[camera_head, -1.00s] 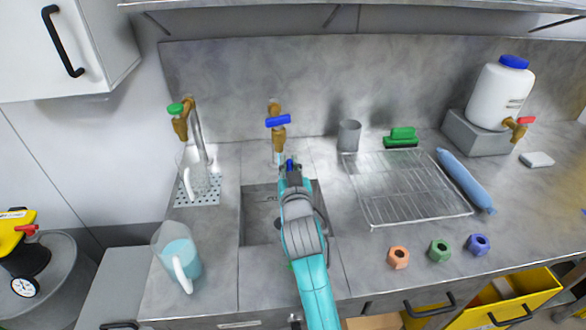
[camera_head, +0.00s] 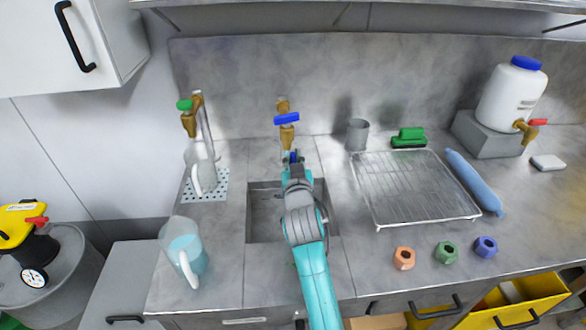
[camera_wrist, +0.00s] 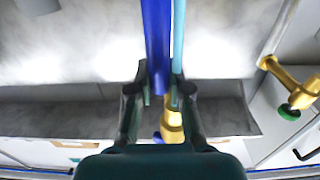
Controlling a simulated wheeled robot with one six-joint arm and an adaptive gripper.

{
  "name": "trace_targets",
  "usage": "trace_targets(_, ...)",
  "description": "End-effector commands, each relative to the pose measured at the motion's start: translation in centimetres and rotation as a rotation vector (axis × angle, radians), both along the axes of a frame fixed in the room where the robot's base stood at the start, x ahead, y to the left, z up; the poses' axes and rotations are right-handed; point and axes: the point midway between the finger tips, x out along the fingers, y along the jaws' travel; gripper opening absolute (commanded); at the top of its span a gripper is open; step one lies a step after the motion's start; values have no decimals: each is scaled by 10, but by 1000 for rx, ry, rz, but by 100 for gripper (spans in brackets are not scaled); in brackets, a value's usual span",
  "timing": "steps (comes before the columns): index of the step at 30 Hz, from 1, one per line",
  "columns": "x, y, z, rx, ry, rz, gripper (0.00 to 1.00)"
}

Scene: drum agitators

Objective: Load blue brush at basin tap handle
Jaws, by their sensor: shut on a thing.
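The basin tap (camera_head: 286,134) is brass with a blue crossbar handle (camera_head: 287,118) and stands behind the sunken basin (camera_head: 262,215). My gripper (camera_head: 292,158) is over the basin's back edge, just below and in front of the tap. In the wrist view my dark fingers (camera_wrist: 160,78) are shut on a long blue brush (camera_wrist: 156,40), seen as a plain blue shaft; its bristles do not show. A pale cyan strip (camera_wrist: 179,35) runs beside it, perhaps water from the tap.
A green-handled tap (camera_head: 188,118) and a jug (camera_head: 200,165) stand left of the basin. A jug of blue liquid (camera_head: 185,250) stands front left. A wire rack (camera_head: 415,190), grey cup (camera_head: 357,135) and green brush (camera_head: 408,138) are to the right.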

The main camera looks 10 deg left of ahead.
Motion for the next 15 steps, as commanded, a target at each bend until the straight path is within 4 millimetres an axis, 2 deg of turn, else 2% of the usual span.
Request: trace_targets(15,-26,-16,0,0,-1,-1,0)
